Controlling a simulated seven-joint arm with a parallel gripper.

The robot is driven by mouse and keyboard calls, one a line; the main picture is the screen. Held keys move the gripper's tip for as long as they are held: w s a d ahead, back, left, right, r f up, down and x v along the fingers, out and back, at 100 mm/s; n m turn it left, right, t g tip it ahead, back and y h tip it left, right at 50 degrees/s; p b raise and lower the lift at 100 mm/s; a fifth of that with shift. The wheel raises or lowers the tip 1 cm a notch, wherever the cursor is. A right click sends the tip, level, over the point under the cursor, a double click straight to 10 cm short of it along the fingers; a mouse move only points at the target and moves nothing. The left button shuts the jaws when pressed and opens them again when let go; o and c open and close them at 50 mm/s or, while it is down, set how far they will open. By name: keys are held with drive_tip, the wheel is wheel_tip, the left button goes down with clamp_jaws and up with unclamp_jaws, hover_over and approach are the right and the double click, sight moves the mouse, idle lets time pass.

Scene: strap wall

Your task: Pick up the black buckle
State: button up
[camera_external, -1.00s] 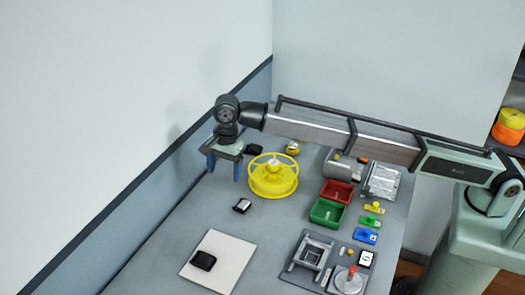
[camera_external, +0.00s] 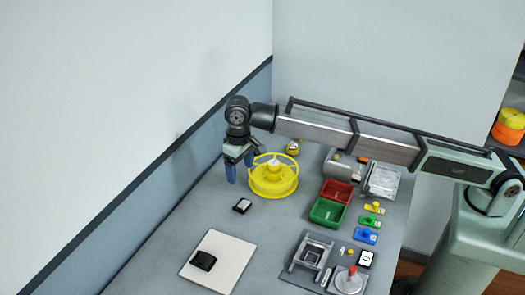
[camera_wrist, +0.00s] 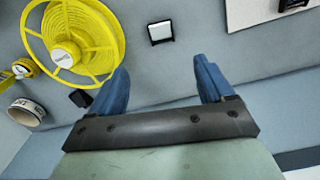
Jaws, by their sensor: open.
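Several small dark items could be the black buckle; I cannot tell which one it is. A black piece (camera_external: 203,260) lies on a white board near the front, at the edge of the wrist view (camera_wrist: 293,4). A black item with a white face (camera_external: 242,206) lies on the bare table, also in the wrist view (camera_wrist: 160,32). A small black piece (camera_wrist: 80,98) lies beside the yellow spool, partly hidden by a finger in the wrist view. My gripper (camera_external: 241,169), with blue fingers, is open and empty above the table, left of the spool; it also shows in the wrist view (camera_wrist: 162,68).
The yellow spool (camera_external: 273,187) stands close to my gripper. Red (camera_external: 337,192) and green (camera_external: 327,212) bins, coloured blocks and a metal frame (camera_external: 312,254) are to the right. The wall runs along the left.

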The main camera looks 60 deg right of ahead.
hover_over(241, 203)
drive_tip(key=f, duration=0.7)
drive_tip(key=shift+s+f, duration=0.2)
drive_tip(key=shift+f, duration=0.15)
drive_tip(key=shift+w+f, duration=0.15)
drive_tip(key=shift+f, duration=1.4)
drive_tip(key=shift+w+f, duration=0.1)
drive_tip(key=shift+f, duration=1.4)
drive_tip(key=c, duration=1)
